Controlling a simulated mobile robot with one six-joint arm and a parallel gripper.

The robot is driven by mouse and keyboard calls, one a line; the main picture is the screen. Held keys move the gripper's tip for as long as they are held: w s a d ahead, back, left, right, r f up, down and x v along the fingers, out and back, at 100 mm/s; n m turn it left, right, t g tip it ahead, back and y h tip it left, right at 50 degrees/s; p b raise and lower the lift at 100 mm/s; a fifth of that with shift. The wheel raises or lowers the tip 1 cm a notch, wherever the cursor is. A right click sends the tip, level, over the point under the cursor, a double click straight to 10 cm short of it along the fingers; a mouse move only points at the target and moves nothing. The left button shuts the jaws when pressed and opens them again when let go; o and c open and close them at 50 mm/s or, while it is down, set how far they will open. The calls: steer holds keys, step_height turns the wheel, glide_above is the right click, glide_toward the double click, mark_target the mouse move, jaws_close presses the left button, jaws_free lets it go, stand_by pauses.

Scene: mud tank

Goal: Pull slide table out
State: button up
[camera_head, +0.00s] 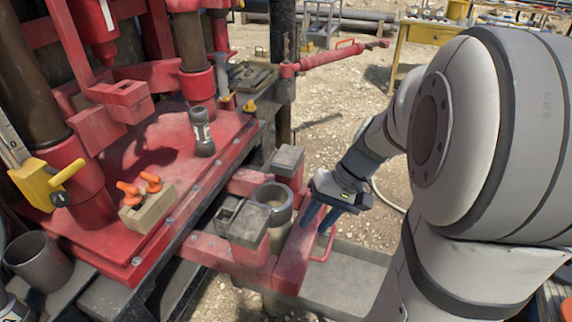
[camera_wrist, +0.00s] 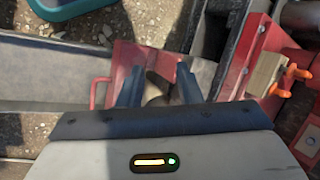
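The slide table (camera_head: 285,262) is a red frame that sticks out from the front of the red rig platform, with grey blocks and a round grey cup on it. Its thin red handle (camera_head: 324,245) stands at its outer end, next to a grey trough. My gripper (camera_head: 313,218) is above the outer end, close to the handle. In the wrist view my gripper (camera_wrist: 158,75) has two dark blue fingers spread apart over the red table surface (camera_wrist: 140,58). The handle (camera_wrist: 96,92) shows just left of the fingers, not between them. Contact with the table cannot be told.
The red rig platform (camera_head: 160,160) carries a small wooden block with orange-handled pieces (camera_head: 147,203) and a dark upright cylinder (camera_head: 201,132). A grey trough (camera_head: 345,280) lies along the table's outer side. A yellow table (camera_head: 425,33) stands far back on open gravel.

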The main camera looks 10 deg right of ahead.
steer(key=w+d+f+m+t+y+b, duration=0.1)
steer(key=w+d+f+y+b, duration=0.3)
steer(key=f, duration=0.5)
steer(key=w+d+f+m+t+y+b, duration=0.1)
steer(key=w+d+f+t+b, duration=0.15)
steer(key=f+b, duration=0.5)
steer(key=m+t+y+b, duration=0.2)
steer(key=m+t+b, duration=0.1)
steer(key=t+b, duration=0.4)
glide_toward(331, 240)
steer(key=w+a+g+b, duration=0.1)
steer(key=w+a, duration=0.1)
steer(key=x, duration=0.2)
steer(key=b+x, duration=0.1)
steer(key=x, duration=0.4)
steer(key=shift+w+a+f+b, duration=0.1)
steer(key=shift+a+f+b, duration=0.1)
steer(key=shift+f+b, duration=0.2)
jaws_close()
